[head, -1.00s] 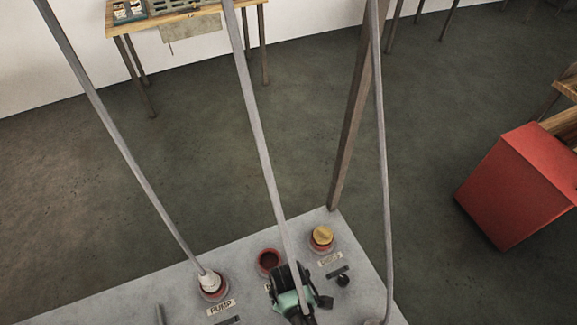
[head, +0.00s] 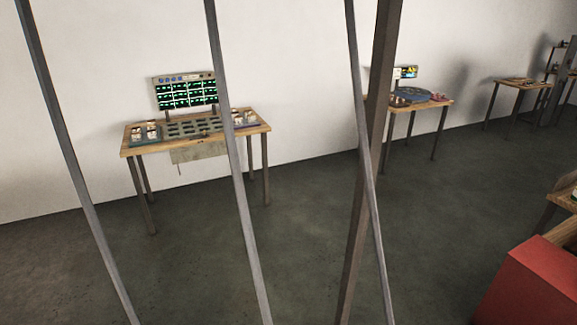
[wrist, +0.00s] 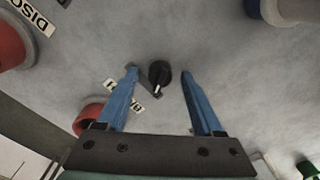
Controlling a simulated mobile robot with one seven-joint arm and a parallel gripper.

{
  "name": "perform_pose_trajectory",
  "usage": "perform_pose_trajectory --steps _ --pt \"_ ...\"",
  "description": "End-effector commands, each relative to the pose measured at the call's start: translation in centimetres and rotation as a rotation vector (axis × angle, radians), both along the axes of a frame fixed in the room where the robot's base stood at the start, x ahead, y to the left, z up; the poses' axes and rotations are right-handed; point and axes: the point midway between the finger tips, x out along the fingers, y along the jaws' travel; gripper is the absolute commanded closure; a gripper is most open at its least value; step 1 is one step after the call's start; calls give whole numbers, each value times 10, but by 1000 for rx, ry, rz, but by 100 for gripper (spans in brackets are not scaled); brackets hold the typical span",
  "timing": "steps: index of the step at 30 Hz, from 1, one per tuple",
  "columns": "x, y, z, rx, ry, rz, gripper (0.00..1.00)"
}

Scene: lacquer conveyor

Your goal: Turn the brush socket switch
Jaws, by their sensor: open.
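A small black knob switch (wrist: 159,74) with a white mark sits on the grey panel (wrist: 225,55) in the wrist view. The white mark points down in the picture. My gripper (wrist: 158,70) is open, its two blue fingers to the left and right of the knob with a gap on each side. How far the fingertips are above the panel is hard to tell. A white label (wrist: 124,100), partly hidden by the left finger, lies beside the knob. A red socket (wrist: 90,115) is partly behind that finger. The head view shows neither the switch nor my gripper.
In the wrist view, another red socket (wrist: 14,42) with a "DISC" label (wrist: 32,14) is at upper left, and a green part (wrist: 306,169) at lower right. The head view shows a table (head: 196,142) with a lit screen, a red box (head: 527,290), and open floor.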

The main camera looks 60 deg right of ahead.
Motion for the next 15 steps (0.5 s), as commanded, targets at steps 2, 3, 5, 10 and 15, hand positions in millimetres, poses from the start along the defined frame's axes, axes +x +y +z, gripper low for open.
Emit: perform_pose_trajectory --steps 2,3,5,10,15 --pt "0 0 2 -1 0 0 32" --pt "0 0 5 -1 -1 0 32" --pt "0 0 11 -2 -1 0 32" --pt "1 -1 37 -3 -4 0 32" --pt "1 0 71 -3 -4 1 32"
